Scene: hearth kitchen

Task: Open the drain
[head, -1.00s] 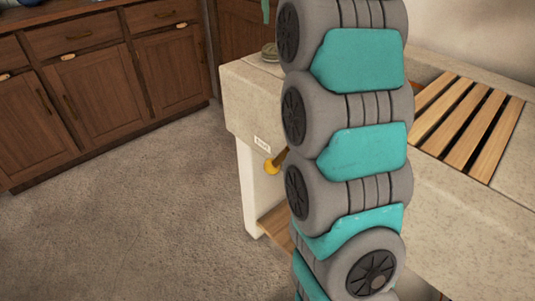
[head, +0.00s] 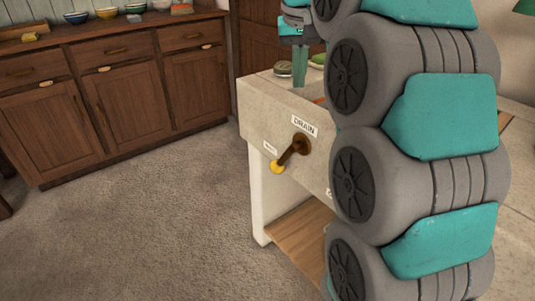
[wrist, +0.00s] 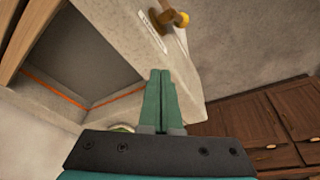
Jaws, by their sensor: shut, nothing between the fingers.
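The drain lever (head: 293,152) is a dark bronze handle with a yellow knob, on the front of the pale stone sink (head: 262,118). It slants down to the left, under a "DRAIN" label (head: 304,126). A smaller label (head: 270,147), too small to read, sits beside the knob. In the wrist view the lever (wrist: 167,17) is at the top, beyond my fingertips and apart from them. My gripper (head: 299,82) points down by the sink's far rim; its green fingers (wrist: 160,75) are shut and empty. My arm hides much of the sink in the head view.
The basin (wrist: 75,60) with an orange line around its inside shows at left in the wrist view. A small round item (head: 281,69) sits on the sink's far corner. Wooden cabinets (head: 110,95) with bowls on top stand behind. The floor in front of the lever is clear.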

